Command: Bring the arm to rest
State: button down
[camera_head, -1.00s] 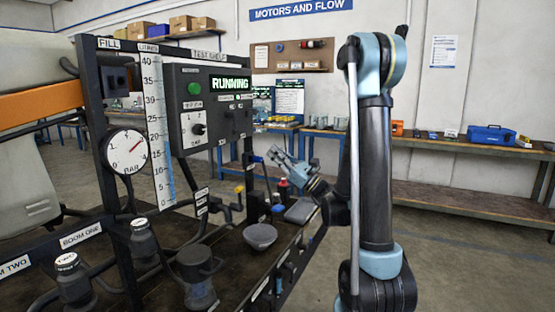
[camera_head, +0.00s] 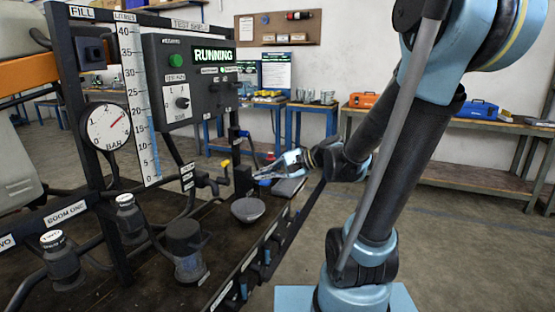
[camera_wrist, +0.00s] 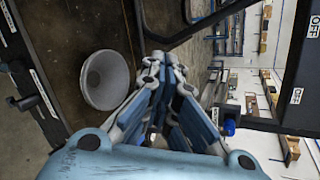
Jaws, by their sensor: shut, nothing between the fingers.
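My arm (camera_head: 400,170) rises from the lower right and bends at the top right edge of the head view, with the forearm partly out of frame. My gripper (camera_head: 260,178) points left, near level, over the far right part of the test skid. Its fingers are together and empty. In the wrist view the closed fingers (camera_wrist: 160,62) show beside a grey bowl-like funnel (camera_wrist: 107,80). The same funnel (camera_head: 248,209) sits on the skid deck in the head view, below and left of the gripper. Whether the fingertips touch anything behind them cannot be told.
The skid's control box (camera_head: 188,80) reads RUNNING. A pressure gauge (camera_head: 107,127) and a litre scale (camera_head: 140,100) stand at left. Capped canisters (camera_head: 185,250) crowd the deck. A bench (camera_head: 475,180) lines the back wall. The floor at right is open.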

jog(key=s+d+f+n+h, duration=0.4)
jog(key=s+d+f+h, duration=0.1)
jog(key=d, duration=0.6)
jog(key=s+d+f+n+g+h, duration=0.1)
jog(key=s+d+f+n+h, duration=0.3)
jog(key=d, duration=0.8)
jog(key=s+f+h, duration=0.2)
jog(key=s+h, duration=0.1)
jog(key=s, duration=0.1)
jog(key=shift+s+d+f+h, duration=0.25)
jog(key=shift+f+h, duration=0.05)
jog(key=shift+h, duration=0.1)
jog(key=shift+w+f, duration=0.2)
jog(key=shift+w, duration=0.25)
jog(key=shift+s, duration=0.1)
